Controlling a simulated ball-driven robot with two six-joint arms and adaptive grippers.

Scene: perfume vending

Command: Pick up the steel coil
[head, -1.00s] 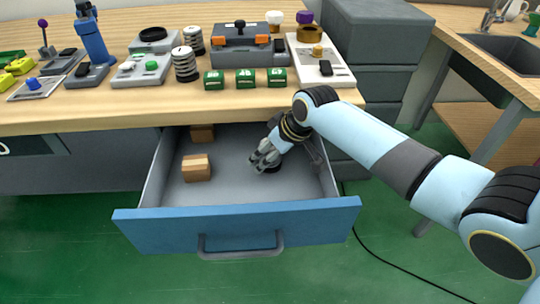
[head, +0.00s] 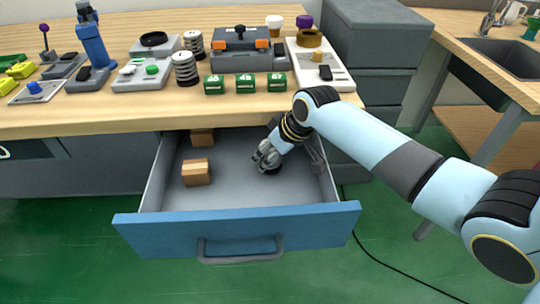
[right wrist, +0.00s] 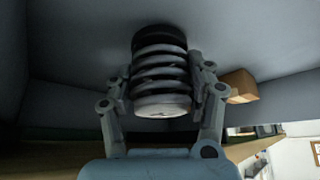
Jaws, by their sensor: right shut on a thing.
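The steel coil (right wrist: 160,75) stands between the fingers of my right gripper in the right wrist view. It is a dark spring-like coil with a pale end cap. My right gripper (head: 266,158) is inside the open drawer (head: 225,187) in the head view, shut on this coil, low over the drawer floor. In the head view the coil is mostly hidden by the fingers; I cannot tell whether it still touches the floor. Two similar coils (head: 185,68) and (head: 194,45) stand on the worktop. My left gripper is not in view.
Cardboard boxes (head: 197,172) and (head: 202,137) lie in the drawer's left part. The drawer's blue front (head: 238,230) and side walls surround my right gripper. Several green boxes (head: 246,83) stand near the worktop's front edge above it. A black cable lies on the floor at right.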

